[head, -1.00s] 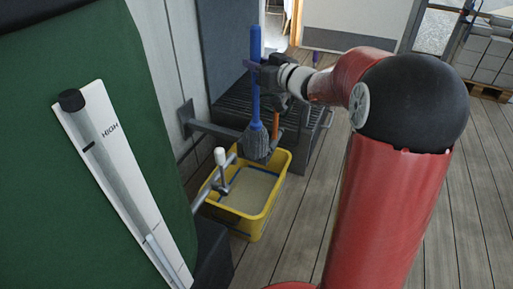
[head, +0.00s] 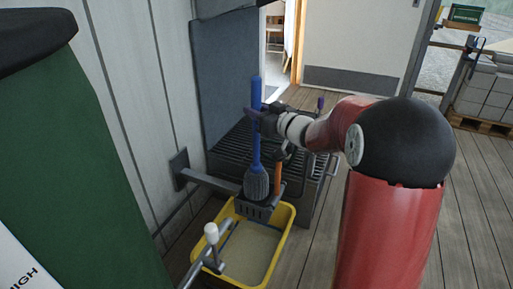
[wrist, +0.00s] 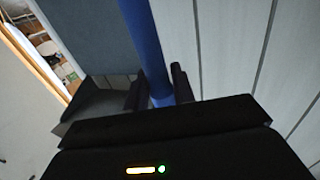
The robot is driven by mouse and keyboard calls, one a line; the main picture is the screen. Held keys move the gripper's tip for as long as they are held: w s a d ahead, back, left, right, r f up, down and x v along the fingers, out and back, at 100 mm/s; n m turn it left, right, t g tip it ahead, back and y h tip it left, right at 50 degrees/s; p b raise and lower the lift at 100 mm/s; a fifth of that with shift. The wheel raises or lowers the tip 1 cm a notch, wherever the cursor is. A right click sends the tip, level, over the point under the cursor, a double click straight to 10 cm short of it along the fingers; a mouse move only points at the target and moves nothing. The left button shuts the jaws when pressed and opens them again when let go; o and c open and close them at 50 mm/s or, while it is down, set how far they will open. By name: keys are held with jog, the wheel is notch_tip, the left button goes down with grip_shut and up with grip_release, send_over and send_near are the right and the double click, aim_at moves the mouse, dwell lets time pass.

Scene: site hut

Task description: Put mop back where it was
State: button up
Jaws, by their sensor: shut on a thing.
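The mop has a blue handle (head: 256,95) and a dark grey head (head: 257,183). It hangs upright, head down, in the head view. My gripper (head: 260,122) is shut on the handle's upper part. In the wrist view the handle (wrist: 142,35) runs down between the two dark fingers (wrist: 159,88). The mop head is over the far end of a yellow bucket (head: 289,225), at a dark slotted piece (head: 262,210) by the rim. I cannot tell whether the head touches that piece.
A grey wall bracket (head: 215,182) reaches out beside the mop head. An orange handle (head: 278,174) stands just right of it. A white-knobbed lever (head: 211,234) is at the bucket's near left. A dark slatted unit (head: 232,150) stands behind. Plank floor (head: 325,235) is free at right.

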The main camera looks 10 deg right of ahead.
jog(key=b, duration=0.1)
send_over(256, 144)
jog(key=f, duration=0.5)
jog(key=shift+w+d+f, duration=0.15)
jog(key=shift+w+f, duration=0.2)
jog(key=shift+w, duration=0.05)
jog(key=shift+f+b, duration=0.15)
jog(key=shift+b, duration=0.15)
jog(key=o, duration=1)
